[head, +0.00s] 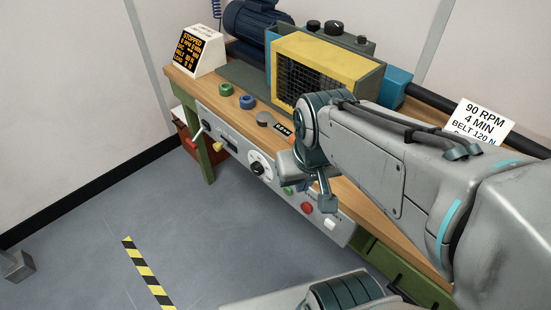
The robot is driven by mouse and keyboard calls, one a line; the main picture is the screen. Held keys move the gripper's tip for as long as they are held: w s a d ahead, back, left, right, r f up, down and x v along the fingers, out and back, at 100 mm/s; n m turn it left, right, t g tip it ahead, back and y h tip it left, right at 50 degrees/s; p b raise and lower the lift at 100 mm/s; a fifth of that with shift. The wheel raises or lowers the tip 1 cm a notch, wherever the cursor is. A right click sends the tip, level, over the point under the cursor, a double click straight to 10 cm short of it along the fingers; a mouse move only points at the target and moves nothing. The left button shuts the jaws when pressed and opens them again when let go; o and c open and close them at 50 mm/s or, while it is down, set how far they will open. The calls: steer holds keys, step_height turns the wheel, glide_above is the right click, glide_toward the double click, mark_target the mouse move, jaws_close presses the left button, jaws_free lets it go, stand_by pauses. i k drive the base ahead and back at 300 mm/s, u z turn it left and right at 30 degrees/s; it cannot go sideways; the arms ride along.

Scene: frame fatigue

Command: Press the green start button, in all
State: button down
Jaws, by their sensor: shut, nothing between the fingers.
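A small green button (288,190) shows on the grey front panel (235,140) of the bench, left of a red button (307,208). It is partly hidden by my arm's end. My gripper (325,203) is shut and empty, in front of the panel near the two buttons. I cannot tell whether it touches the panel. A black display (186,50) on a white stand at the bench's left end reads "STOPPED" on its top line.
The wooden bench (190,85) carries a blue motor (250,22), a yellow-framed mesh guard (318,62), a green knob (226,89) and a blue knob (247,101). A white card (480,122) reads "90 RPM 4 MIN BELT 120 N". Striped tape (146,270) marks the open floor.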

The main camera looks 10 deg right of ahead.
mark_target(288, 192)
steer(key=z, duration=2.5)
steer(key=k, duration=1.55)
steer(key=u, duration=2.05)
steer(key=i, duration=0.5)
steer(key=u, duration=0.1)
